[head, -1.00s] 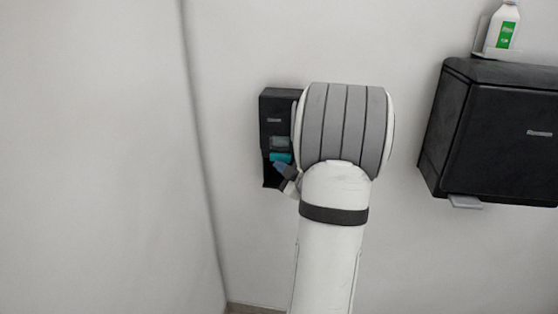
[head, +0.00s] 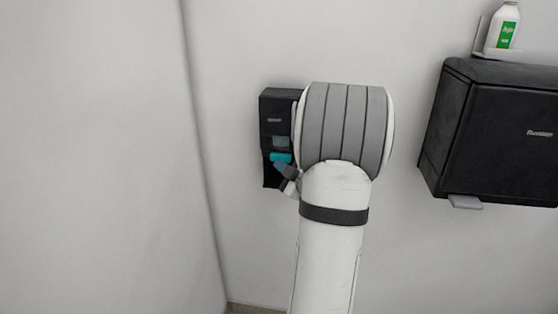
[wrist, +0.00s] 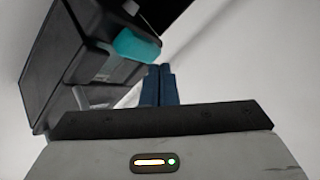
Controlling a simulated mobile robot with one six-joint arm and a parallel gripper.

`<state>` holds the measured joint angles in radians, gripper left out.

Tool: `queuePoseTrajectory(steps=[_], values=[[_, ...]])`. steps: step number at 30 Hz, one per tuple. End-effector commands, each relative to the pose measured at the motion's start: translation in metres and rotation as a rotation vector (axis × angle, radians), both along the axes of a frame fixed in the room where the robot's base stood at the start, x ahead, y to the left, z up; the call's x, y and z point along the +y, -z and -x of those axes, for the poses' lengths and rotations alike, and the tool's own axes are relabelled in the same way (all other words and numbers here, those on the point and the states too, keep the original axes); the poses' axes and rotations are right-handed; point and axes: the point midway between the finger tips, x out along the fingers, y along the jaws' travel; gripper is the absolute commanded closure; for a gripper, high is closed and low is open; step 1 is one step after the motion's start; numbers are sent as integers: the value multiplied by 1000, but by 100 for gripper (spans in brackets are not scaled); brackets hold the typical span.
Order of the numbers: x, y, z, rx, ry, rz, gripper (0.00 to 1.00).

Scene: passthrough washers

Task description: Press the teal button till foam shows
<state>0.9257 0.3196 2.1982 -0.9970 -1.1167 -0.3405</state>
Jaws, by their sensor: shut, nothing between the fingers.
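The teal button (head: 281,157) is on the front of a dark wall dispenser (head: 274,106), below a small greyish window. In the wrist view the button (wrist: 137,46) is a teal block on the dispenser's dark body (wrist: 68,45). My gripper (head: 278,166) is shut and empty, just below the button in the head view. In the wrist view my blue fingers (wrist: 160,70) are together, with their tips beside the button's lower right edge. I cannot tell whether they touch it. My arm hides the dispenser's right side in the head view.
A large black wall box (head: 490,130) with a grey tab underneath hangs to the right. A white bottle with a green label (head: 503,28) stands above it. A wall corner runs down left of the dispenser. The wall between dispenser and box is bare.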

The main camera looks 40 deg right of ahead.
Motion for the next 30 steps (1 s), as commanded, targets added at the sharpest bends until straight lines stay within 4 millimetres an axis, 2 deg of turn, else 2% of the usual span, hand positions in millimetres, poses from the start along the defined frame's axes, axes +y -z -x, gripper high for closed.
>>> queuePoseTrajectory(steps=[30], values=[[-7,0,-6,0,0,0,100]])
